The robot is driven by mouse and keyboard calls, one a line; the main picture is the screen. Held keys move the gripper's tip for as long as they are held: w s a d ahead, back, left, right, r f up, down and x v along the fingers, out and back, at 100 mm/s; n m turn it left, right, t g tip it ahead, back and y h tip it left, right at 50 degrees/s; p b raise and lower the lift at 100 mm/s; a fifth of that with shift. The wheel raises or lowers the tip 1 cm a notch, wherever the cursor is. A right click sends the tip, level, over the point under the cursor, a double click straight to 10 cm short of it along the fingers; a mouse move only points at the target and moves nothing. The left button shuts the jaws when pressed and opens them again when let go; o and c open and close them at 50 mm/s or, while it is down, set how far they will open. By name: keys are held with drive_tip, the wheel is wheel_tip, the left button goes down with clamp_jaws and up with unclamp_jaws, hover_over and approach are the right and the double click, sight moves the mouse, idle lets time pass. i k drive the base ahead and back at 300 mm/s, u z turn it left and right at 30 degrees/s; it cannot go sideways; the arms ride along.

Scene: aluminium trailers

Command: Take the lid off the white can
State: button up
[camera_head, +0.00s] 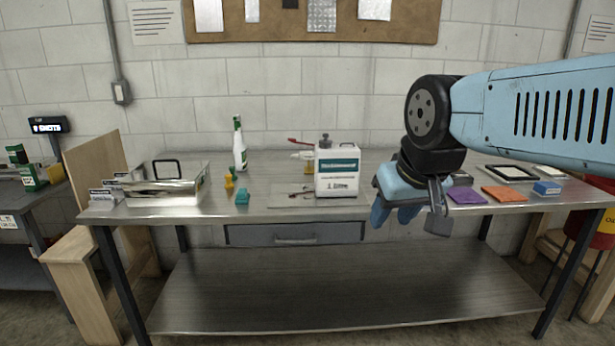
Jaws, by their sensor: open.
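The white can (337,178) stands upright on the metal workbench, just right of its middle. It is a boxy container with a green label band. A dark grey lid or cap (325,141) sits on top, towards the left side of the can. My gripper (408,222) is to the right of the can, at the bench's front edge, pointing down. It is open, with nothing seen between its fingers, and it is apart from the can. My wrist hides part of the bench behind it.
The workbench (280,214) also holds a metal tray (165,190) and a green-white bottle (239,145) at left. Small tools lie beside the can. Purple (466,195) and orange (505,194) squares lie at right. A drawer (295,233) is below the top.

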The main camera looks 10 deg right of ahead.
sight(324, 141)
drive_tip(key=u, duration=0.05)
drive_tip(key=k, duration=0.65)
drive_tip(key=z, duration=0.2)
drive_tip(key=i, duration=0.85)
drive_tip(key=u, duration=0.1)
drive_tip(key=k, duration=0.45)
drive_tip(key=u, duration=0.5)
drive_tip(key=i, duration=1.1)
drive_tip(key=z, duration=0.3)
